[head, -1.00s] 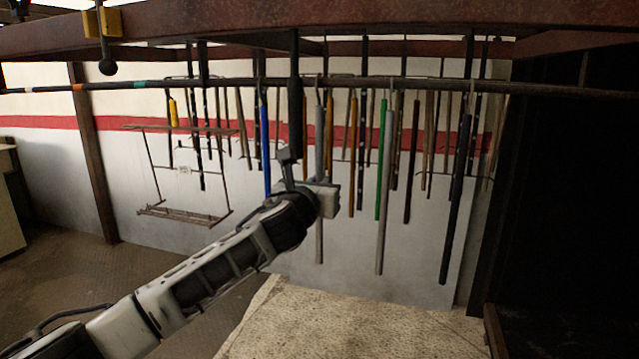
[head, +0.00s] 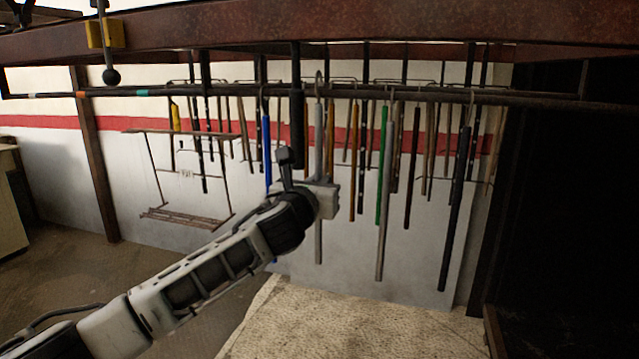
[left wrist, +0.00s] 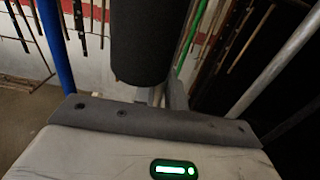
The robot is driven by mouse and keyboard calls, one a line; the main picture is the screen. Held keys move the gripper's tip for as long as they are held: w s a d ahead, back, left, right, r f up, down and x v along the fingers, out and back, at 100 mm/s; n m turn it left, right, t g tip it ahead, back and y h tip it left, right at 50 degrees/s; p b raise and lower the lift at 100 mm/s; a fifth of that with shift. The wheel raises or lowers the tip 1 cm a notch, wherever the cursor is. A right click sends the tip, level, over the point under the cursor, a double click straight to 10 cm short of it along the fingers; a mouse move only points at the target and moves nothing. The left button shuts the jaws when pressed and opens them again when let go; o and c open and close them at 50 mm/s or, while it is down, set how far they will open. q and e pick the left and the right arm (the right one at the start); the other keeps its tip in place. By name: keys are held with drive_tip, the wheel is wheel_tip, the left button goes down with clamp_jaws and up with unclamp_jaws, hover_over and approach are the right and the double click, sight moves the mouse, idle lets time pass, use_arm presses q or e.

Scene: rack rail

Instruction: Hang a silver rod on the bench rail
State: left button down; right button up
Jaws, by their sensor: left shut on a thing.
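My left gripper (head: 326,198) is shut on a silver rod (head: 319,150), which stands upright and runs above and below the jaws. The rod's hook (head: 319,80) reaches slightly above the line of the dark bench rail (head: 225,91); I cannot tell whether it touches the rail or is apart from it. In the left wrist view the jaws are mostly hidden behind the gripper body and a dark cylinder. Another silver rod (head: 386,200) hangs to the right; a silver rod also shows at the right of the left wrist view (left wrist: 268,70). My right gripper is out of view.
A thick dark cylinder (head: 297,118) hangs close left of the held rod. A blue rod (head: 266,150), green rod (head: 382,160) and black rod (head: 455,205) hang nearby. A rusty beam (head: 400,22) crosses above. A wire rack (head: 185,215) hangs at left.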

use_arm(q)
drive_tip(key=v, duration=0.7)
idle(0.8)
